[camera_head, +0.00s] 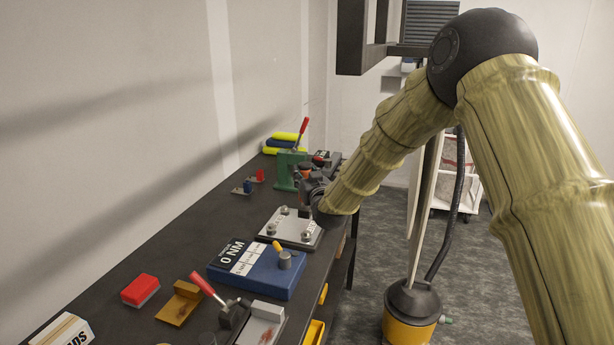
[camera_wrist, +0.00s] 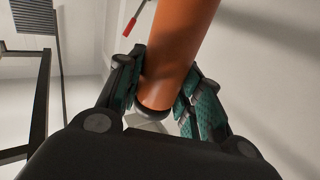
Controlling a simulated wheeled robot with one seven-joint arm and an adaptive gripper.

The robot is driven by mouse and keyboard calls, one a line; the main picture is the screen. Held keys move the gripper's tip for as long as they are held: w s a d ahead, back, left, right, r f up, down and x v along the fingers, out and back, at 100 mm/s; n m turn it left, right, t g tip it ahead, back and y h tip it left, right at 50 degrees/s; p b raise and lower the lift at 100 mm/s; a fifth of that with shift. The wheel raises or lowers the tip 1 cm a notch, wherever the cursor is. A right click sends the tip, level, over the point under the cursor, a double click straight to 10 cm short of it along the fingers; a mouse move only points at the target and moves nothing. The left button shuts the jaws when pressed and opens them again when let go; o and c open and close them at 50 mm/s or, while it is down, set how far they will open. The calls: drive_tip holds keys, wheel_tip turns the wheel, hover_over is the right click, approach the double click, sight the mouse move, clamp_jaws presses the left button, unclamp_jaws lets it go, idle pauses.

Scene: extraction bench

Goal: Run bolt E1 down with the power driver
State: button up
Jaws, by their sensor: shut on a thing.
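In the wrist view, my gripper (camera_wrist: 165,95) is shut on an orange cylinder (camera_wrist: 182,45) with a dark rounded end, which looks like the power driver's handle. The driver's working end is out of that view. In the head view, my gripper (camera_head: 312,187) is small and dark, just beyond a light grey plate (camera_head: 277,229) on the bench. Several bolts (camera_head: 307,236) stand on the plate. The far right part of the plate is partly hidden by my wrist. I cannot tell which bolt is E1.
A blue block reading 0 NM (camera_head: 255,284) lies in front of the plate. A green press (camera_head: 285,171) with a red lever stands behind. A red-handled clamp (camera_head: 232,312), a red block (camera_head: 139,289) and a brass bracket (camera_head: 180,303) sit nearer. A yellow-and-black vacuum (camera_head: 410,318) stands right of the bench.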

drive_tip(key=shift+w+d+f+b, duration=0.1)
drive_tip(key=shift+w+f+b, duration=0.1)
drive_tip(key=shift+w+f, duration=0.25)
drive_tip(key=shift+w+d+f+b, duration=0.15)
drive_tip(key=shift+w+f, duration=0.1)
drive_tip(key=shift+f, duration=0.35)
drive_tip(key=shift+s+f, duration=0.1)
drive_tip(key=shift+f, duration=0.1)
drive_tip(key=shift+s+a+f+b, duration=0.1)
drive_tip(key=shift+s+f+b, duration=0.1)
drive_tip(key=shift+s+b, duration=0.35)
drive_tip(key=shift+w+f+b, duration=0.25)
drive_tip(key=shift+f+b, duration=0.15)
drive_tip(key=shift+f, duration=0.2)
drive_tip(key=shift+w+f+b, duration=0.2)
drive_tip(key=shift+f+b, duration=0.2)
drive_tip(key=shift+f, duration=0.2)
drive_tip(key=shift+s+f+b, duration=0.25)
drive_tip(key=shift+f+b, duration=0.1)
drive_tip(key=shift+b, duration=0.1)
drive_tip(key=shift+w+f, duration=0.15)
